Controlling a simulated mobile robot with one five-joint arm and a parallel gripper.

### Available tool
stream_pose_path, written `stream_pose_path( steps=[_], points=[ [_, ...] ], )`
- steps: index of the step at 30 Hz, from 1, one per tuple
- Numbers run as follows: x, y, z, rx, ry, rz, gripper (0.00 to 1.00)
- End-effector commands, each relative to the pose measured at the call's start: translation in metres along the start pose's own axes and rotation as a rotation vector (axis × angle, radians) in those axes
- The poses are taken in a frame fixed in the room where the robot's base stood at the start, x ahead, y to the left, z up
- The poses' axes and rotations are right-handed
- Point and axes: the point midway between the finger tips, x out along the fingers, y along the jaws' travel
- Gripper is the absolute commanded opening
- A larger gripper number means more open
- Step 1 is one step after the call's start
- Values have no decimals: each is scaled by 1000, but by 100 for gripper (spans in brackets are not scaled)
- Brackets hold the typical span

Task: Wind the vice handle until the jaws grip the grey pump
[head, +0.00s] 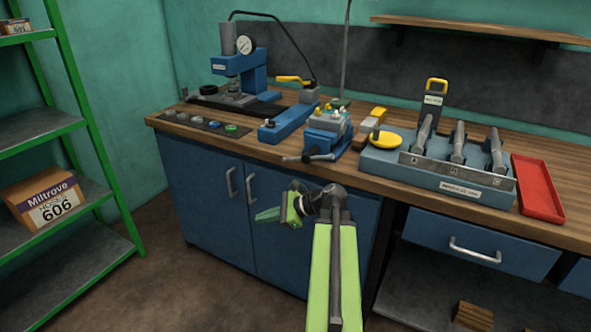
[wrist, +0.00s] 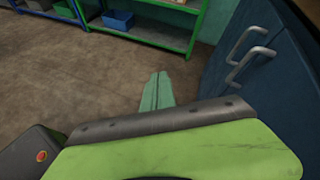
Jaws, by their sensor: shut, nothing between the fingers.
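The blue vice (head: 322,135) stands at the front edge of the workbench, with its handle (head: 310,157) on the front, lying roughly level. A grey block-like body with small coloured fittings (head: 328,120) sits at the top of the vice; it looks like the grey pump. I cannot tell whether the jaws touch it. My gripper (head: 268,215) is below and left of the handle, in front of the cabinet doors, apart from the vice. It is shut and empty. In the wrist view its green fingers (wrist: 157,92) lie together and point over the floor.
On the workbench (head: 550,160) stand a blue press (head: 252,75) at the left, a blue-grey rack of dark tools (head: 440,172) and a red tray (head: 538,187) at the right. Cabinet handles (head: 250,185) stick out. A green shelf (head: 95,130) is at the left. The floor between is clear.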

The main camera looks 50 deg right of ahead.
Motion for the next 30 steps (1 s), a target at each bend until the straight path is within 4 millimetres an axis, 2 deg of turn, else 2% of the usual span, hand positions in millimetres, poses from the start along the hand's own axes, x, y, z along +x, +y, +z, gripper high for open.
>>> stream_pose_path(
  steps=[1,3,6,9,10,14,19,30],
  points=[
    [-42,-21,-11,134,-56,-95,0],
    [-93,-42,-18,304,-151,-203,0],
    [-152,-59,-25,473,-268,-306,0],
    [-187,-66,-29,563,-342,-359,0],
    [-192,-67,-29,577,-355,-367,0],
    [-200,-68,-29,599,-374,-377,0],
    [-187,-74,-27,596,-372,-374,0],
    [-119,-108,-10,594,-371,-372,0]
  ],
)
